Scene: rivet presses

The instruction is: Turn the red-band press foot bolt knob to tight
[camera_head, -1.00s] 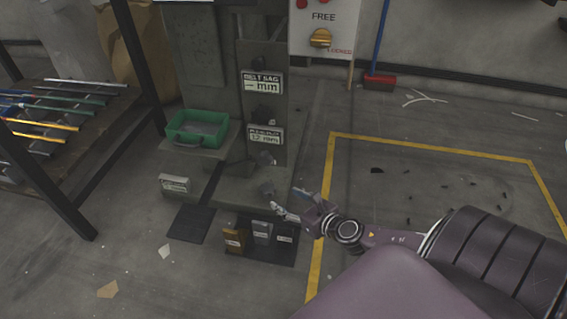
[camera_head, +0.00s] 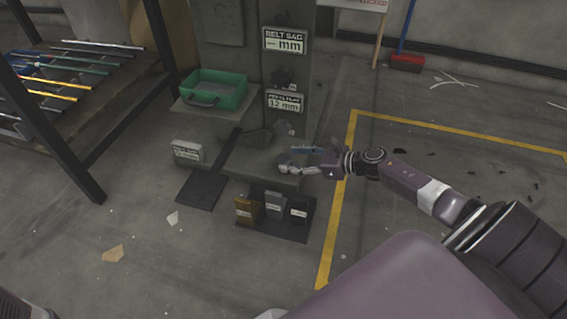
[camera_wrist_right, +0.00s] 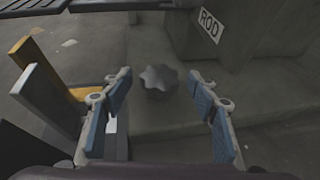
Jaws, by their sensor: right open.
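A grey lobed knob (camera_wrist_right: 158,79) stands on the press foot in the right wrist view, ahead of and between my fingers. In the head view the press foot (camera_head: 250,164) is at the base of the grey press (camera_head: 291,75), and my gripper covers most of the knob's place. My right gripper (camera_head: 288,160) is open beside the foot; its blue-padded fingers also show in the right wrist view (camera_wrist_right: 161,86), one on each side of the knob. No red band is visible. My left gripper is not in view.
Small labelled blocks (camera_head: 273,206) stand on a dark mat in front of the foot. A green bin (camera_head: 215,91) sits left of the press column, above a small labelled box (camera_head: 187,151). A rod rack (camera_head: 75,85) stands at left. Yellow-marked floor at right is mostly clear.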

